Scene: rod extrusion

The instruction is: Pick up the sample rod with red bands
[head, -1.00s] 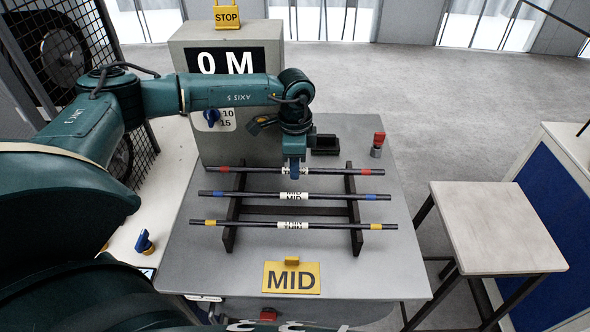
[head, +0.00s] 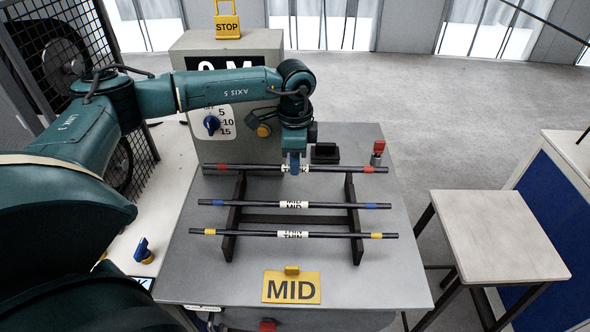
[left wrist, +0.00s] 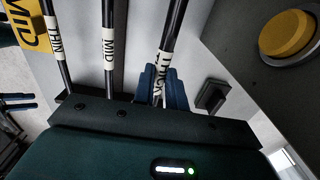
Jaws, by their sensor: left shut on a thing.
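The sample rod with red bands (head: 252,167) is dark, with a red band near each end and a white label at its middle. My left gripper (head: 294,165) is shut on it from above, at the label. The rod is level and seems a little above the far end of the black rack (head: 229,244). In the left wrist view, the blue fingers (left wrist: 160,88) close around the rod (left wrist: 173,30) at its label, which reads THICK. The fingers hide part of the label.
The blue-banded rod (head: 250,203) and yellow-banded rod (head: 250,234) lie on the rack. A yellow MID sign (head: 291,288) stands in front. A grey box with a dial (head: 225,45) stands behind left. A red-topped piece (head: 378,148) and black block (head: 325,153) stand behind right.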

